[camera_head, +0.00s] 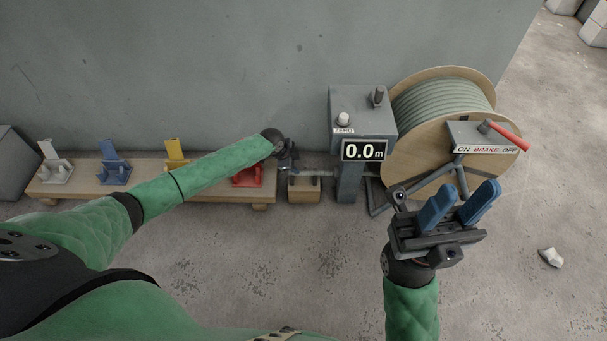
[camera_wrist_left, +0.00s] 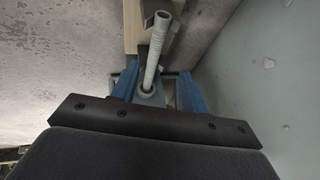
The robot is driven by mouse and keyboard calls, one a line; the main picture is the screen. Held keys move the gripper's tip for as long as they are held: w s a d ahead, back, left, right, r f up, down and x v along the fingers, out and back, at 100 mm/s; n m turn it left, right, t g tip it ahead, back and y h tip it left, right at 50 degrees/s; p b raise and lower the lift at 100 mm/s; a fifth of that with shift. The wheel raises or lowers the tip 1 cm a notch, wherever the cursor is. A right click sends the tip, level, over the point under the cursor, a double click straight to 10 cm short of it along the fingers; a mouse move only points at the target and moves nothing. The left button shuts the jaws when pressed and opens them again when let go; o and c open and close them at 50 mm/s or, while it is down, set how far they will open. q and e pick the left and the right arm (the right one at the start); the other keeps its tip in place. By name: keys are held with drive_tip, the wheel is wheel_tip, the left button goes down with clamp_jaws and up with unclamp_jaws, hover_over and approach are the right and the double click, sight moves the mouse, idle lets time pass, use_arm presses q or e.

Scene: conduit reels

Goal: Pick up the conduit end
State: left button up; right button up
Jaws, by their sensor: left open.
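The conduit end (camera_wrist_left: 157,48) is a pale grey ridged tube, seen in the left wrist view between the two blue fingers of my left gripper (camera_wrist_left: 158,82). The fingers stand apart, with gaps beside the tube. In the head view my left gripper (camera_head: 291,158) is at the left end of the short conduit piece (camera_head: 318,173), largely hidden by the wrist. My right gripper (camera_head: 459,196) is open and empty, in front of the reel (camera_head: 440,125) wound with grey-green conduit.
The meter post (camera_head: 362,115) reads 0.0 m. A brake box (camera_head: 482,138) with a red lever stands by the reel. A wooden bench (camera_head: 75,188) carries grey, blue, yellow and red holders. A small wooden block (camera_head: 305,190) and a pale stone (camera_head: 551,257) are also there.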

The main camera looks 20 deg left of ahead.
sight(303, 173)
use_arm(q)
drive_tip(key=shift+s+b+x, duration=0.2)
drive_tip(key=shift+b+x, duration=0.35)
drive_tip(key=shift+x, duration=1.2)
drive_tip(key=shift+s+b+x, duration=0.2)
drive_tip(key=shift+b+x, duration=0.35)
drive_tip(key=shift+x, duration=1.15)
drive_tip(key=shift+d+f, duration=0.1)
drive_tip(key=shift+c, duration=0.5)
clamp_jaws()
